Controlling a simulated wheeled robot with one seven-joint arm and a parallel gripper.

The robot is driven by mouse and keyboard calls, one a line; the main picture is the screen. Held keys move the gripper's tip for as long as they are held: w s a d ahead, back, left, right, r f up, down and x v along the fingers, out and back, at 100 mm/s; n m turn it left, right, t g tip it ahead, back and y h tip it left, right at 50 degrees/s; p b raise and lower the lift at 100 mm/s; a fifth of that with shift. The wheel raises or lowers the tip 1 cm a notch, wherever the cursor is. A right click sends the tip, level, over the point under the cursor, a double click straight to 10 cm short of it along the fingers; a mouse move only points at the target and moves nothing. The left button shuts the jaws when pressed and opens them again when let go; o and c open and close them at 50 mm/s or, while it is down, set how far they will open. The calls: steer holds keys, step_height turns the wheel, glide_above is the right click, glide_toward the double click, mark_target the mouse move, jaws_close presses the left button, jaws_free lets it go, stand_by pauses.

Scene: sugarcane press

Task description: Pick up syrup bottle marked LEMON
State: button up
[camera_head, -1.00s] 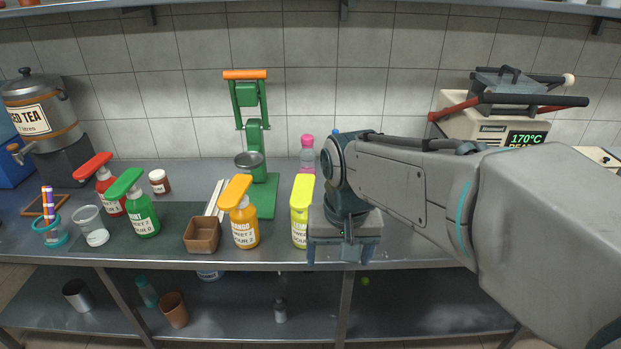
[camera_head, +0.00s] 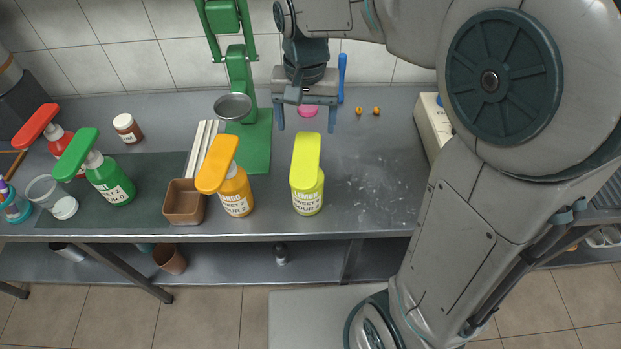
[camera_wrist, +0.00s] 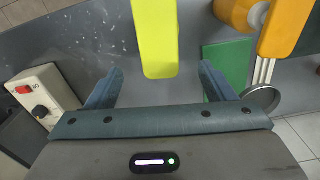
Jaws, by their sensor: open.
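The syrup bottle marked LEMON (camera_head: 307,190) is yellow with a flat yellow pump top. It stands upright near the front edge of the counter. My gripper (camera_head: 306,124) is open and empty, behind the bottle toward the wall and apart from it in the head view. In the wrist view, the yellow pump top (camera_wrist: 157,45) shows ahead, in line with the space between the fingers of my gripper (camera_wrist: 160,85). The bottle's body is mostly hidden there.
An orange-topped bottle (camera_head: 236,195) stands close left of the lemon one, beside a brown square bowl (camera_head: 184,204). Green (camera_head: 110,180) and red (camera_head: 58,139) bottles are farther left. A green press (camera_head: 256,150) stands behind. The counter right of the lemon bottle is clear.

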mark_target(306, 149)
steer(key=f, duration=0.5)
steer(key=shift+s+a, duration=0.15)
steer(key=shift+a, duration=0.15)
steer(key=shift+s+d+f+p, duration=0.15)
steer(key=shift+f+p, duration=0.15)
steer(key=shift+f, duration=1.25)
steer(key=shift+d+f+p, duration=0.15)
steer(key=shift+f+p, duration=0.15)
steer(key=shift+f, duration=1.2)
steer(key=shift+r, duration=0.1)
jaws_close()
